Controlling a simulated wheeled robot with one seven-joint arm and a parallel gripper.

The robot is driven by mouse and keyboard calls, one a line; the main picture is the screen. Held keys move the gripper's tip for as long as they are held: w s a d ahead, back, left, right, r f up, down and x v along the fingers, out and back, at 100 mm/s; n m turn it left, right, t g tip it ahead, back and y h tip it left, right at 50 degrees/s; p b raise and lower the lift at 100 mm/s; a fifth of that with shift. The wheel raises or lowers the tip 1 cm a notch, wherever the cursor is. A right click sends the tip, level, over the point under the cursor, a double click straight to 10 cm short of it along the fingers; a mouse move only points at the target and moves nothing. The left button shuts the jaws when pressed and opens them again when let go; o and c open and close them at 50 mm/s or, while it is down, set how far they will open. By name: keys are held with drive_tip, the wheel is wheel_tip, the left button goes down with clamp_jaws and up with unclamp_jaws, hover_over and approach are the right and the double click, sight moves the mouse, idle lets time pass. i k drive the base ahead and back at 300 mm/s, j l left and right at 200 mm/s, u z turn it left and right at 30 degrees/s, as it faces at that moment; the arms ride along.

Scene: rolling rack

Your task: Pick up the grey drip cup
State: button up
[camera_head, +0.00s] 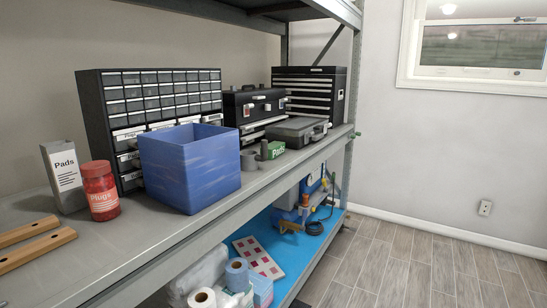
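A small grey round thing (249,160), which looks like the grey drip cup, stands on the rack's upper shelf. It is just right of the blue bin (190,167), which may hide part of its left side. My gripper is not in view.
A grey case (297,130), black toolboxes (308,95) and a drawer cabinet (150,90) stand behind. A red Plugs jar (101,191), a grey Pads box (64,177) and wooden bars (35,245) are at left. The floor (430,260) at right is clear.

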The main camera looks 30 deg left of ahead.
sight(248, 159)
drive_tip(key=i+l+u, duration=0.1)
drive_tip(key=i+u, duration=0.35)
drive_tip(key=i+l+u, duration=0.25)
drive_tip(key=i+u, duration=0.25)
drive_tip(key=i+l+u, duration=0.7)
drive_tip(key=l+u, duration=0.25)
drive_tip(key=i+l+u, duration=0.2)
drive_tip(key=l+u, duration=0.25)
drive_tip(key=l, duration=0.25)
